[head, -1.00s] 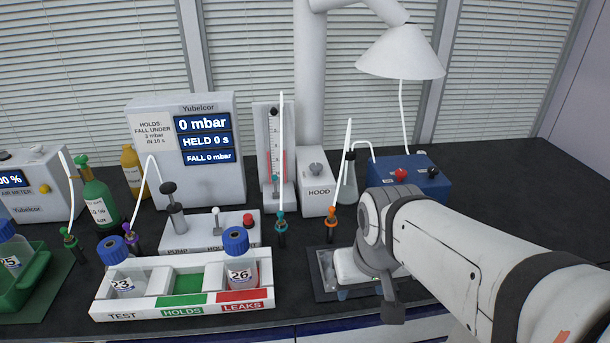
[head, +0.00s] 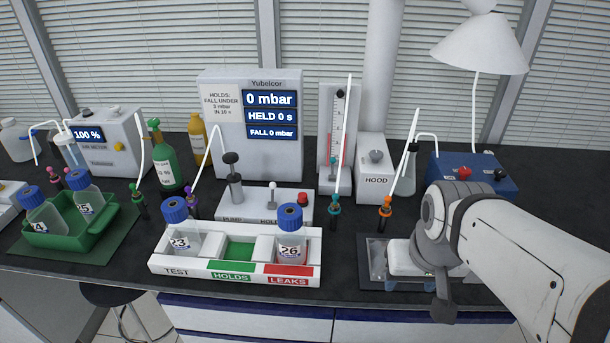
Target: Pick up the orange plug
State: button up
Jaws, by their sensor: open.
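The orange plug (head: 385,208) stands upright on the dark bench, in front of the white HOOD box. A white tube runs up from its top toward the flask behind. My gripper (head: 402,268) is at the end of my arm, low over the dark tray (head: 372,272), to the front and right of the orange plug and apart from it. It is open, its fingers are mostly hidden, and I see nothing held in it.
A teal plug (head: 334,210) stands just left of the orange one. The white rack (head: 160,262) with two blue-capped bottles is at front left. The blue box (head: 478,175), conical flask (head: 406,175) and HOOD box (head: 374,185) stand behind. Bare bench lies around the orange plug.

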aim_at(388, 200)
jog(key=z, duration=1.55)
jog(key=k, duration=1.3)
jog(key=u, duration=0.9)
jog(key=i, duration=1)
jog(key=u, duration=0.05)
